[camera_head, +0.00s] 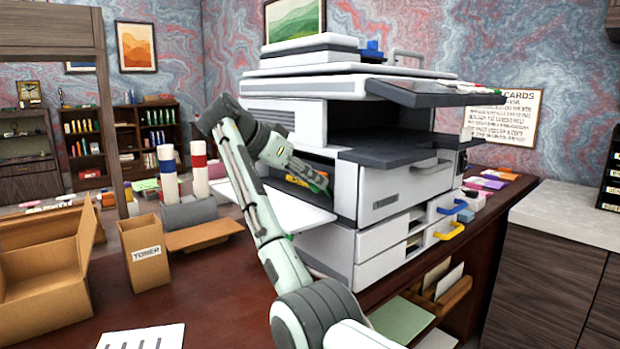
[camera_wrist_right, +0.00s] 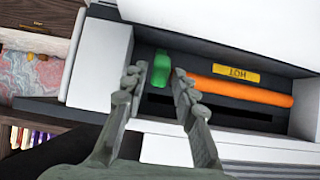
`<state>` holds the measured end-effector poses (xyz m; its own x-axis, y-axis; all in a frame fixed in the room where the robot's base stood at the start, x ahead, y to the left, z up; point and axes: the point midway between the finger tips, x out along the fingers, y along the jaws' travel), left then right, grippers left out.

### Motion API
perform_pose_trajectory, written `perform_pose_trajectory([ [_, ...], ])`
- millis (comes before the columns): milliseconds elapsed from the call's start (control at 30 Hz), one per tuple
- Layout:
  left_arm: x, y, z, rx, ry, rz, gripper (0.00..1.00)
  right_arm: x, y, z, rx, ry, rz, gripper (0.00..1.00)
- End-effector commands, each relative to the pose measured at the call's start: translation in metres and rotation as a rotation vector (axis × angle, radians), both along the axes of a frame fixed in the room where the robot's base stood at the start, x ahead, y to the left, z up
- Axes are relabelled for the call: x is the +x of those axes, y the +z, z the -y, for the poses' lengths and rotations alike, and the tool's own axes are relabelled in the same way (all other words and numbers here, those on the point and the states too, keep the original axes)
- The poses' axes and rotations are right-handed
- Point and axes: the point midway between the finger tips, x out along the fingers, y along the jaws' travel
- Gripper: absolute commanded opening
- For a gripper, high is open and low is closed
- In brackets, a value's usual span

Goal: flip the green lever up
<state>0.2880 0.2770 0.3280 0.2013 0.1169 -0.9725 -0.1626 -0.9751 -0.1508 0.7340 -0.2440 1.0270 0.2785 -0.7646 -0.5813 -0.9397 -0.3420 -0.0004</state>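The green lever (camera_wrist_right: 161,70) shows in the right wrist view, in a dark recess of the printer (camera_head: 375,190) at the left end of an orange bar (camera_wrist_right: 240,92). My right gripper (camera_head: 318,179) reaches into the open side of the printer in the head view. In the right wrist view its two fingers (camera_wrist_right: 160,88) are apart, one on each side of the lever in the picture, with gaps to it. I cannot tell how deep the fingertips are relative to it. In the head view the lever is too small to make out clearly. My left gripper is not in view.
A yellow label (camera_wrist_right: 237,75) sits above the orange bar. White and grey printer walls surround the recess closely. A white side panel (camera_head: 290,205) juts out below my right gripper. Boxes, including a toner box (camera_head: 147,255), stand on the desk at left.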

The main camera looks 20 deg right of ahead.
Motion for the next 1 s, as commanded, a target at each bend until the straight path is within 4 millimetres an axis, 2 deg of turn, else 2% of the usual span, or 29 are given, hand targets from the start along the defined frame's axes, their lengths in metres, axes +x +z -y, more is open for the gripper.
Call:
perform_pose_trajectory([
  [467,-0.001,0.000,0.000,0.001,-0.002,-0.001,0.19,-0.001,0.004,-0.005,-0.001,0.001,0.001,0.38],
  [800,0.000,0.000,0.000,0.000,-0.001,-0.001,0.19,-0.016,0.034,-0.045,0.000,0.002,0.002,0.38],
  [1000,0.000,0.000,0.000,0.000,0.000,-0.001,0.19,-0.021,0.044,-0.058,-0.001,0.000,0.000,0.38],
])
